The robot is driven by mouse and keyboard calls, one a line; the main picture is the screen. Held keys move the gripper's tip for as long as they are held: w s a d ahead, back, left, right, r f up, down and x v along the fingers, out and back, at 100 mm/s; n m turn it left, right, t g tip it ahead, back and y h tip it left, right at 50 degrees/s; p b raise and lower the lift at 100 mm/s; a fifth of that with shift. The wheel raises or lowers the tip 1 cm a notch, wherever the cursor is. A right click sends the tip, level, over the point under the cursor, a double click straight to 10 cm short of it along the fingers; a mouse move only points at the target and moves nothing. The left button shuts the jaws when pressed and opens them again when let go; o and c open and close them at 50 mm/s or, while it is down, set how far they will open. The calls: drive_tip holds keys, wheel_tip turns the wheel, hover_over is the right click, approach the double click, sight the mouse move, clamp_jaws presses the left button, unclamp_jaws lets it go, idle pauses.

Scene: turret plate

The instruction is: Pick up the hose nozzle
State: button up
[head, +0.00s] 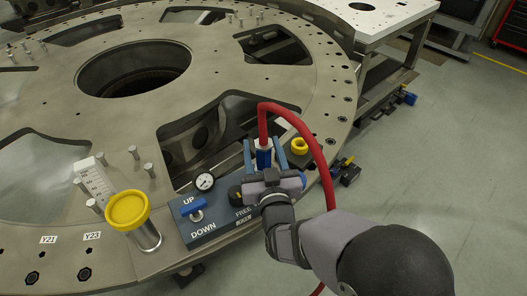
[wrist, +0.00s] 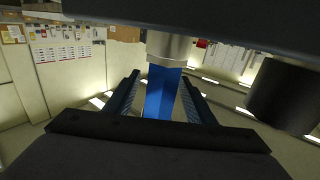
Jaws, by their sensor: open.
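The hose nozzle (head: 264,158) has a blue body and a pale metal collar, with a red hose (head: 316,150) arching up from it and down to the right. It stands roughly upright on the turret plate near the control panel. My gripper (head: 263,150) is open, with one blue finger on each side of the nozzle. In the wrist view, the blue body of the nozzle (wrist: 162,92) shows between the two fingers of my gripper (wrist: 160,88), with a gap visible on each side. The nozzle's lower end is hidden behind my gripper.
A control panel (head: 205,228) with a blue lever and a gauge (head: 205,181) lies left of my gripper. A yellow-capped cylinder (head: 130,212) stands farther left. A yellow ring fitting (head: 299,146) is close on the right. Large openings cut through the turret plate (head: 215,85).

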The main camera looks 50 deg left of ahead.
drive_tip(key=shift+x, duration=0.95)
drive_tip(key=shift+c, duration=0.6)
drive_tip(key=shift+r, duration=0.1)
clamp_jaws()
drive_tip(key=shift+r, duration=0.1)
